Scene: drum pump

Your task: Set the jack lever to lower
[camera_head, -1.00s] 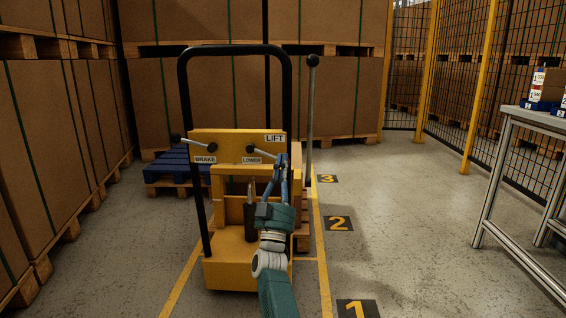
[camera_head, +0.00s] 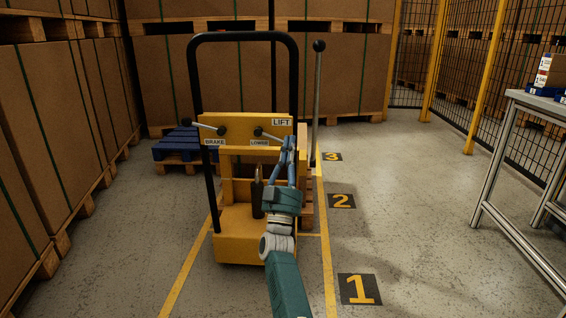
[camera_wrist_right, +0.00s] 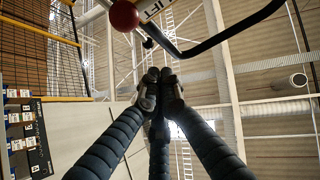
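The yellow jack (camera_head: 245,238) stands upright with a black push handle (camera_head: 244,37). Its front panel has BRAKE, LOWER and LIFT labels. The jack lever (camera_head: 270,136) runs from a dark pivot above LOWER to the right and slightly down. Its outer end is hidden near my gripper. The brake lever (camera_head: 204,127) points left. My right gripper (camera_head: 288,140) is in front of the panel's right part, below LIFT. In the wrist view its fingertips (camera_wrist_right: 161,78) are together, with nothing clear between them. A red ball (camera_wrist_right: 124,14) shows beyond them. My left gripper is not in view.
A tall pump rod (camera_head: 316,100) with a dark knob stands right of the jack. Boxes on pallets (camera_head: 65,130) line the left and back. A metal table (camera_head: 535,105) is at right. Numbered floor marks (camera_head: 360,289) lie on clear floor.

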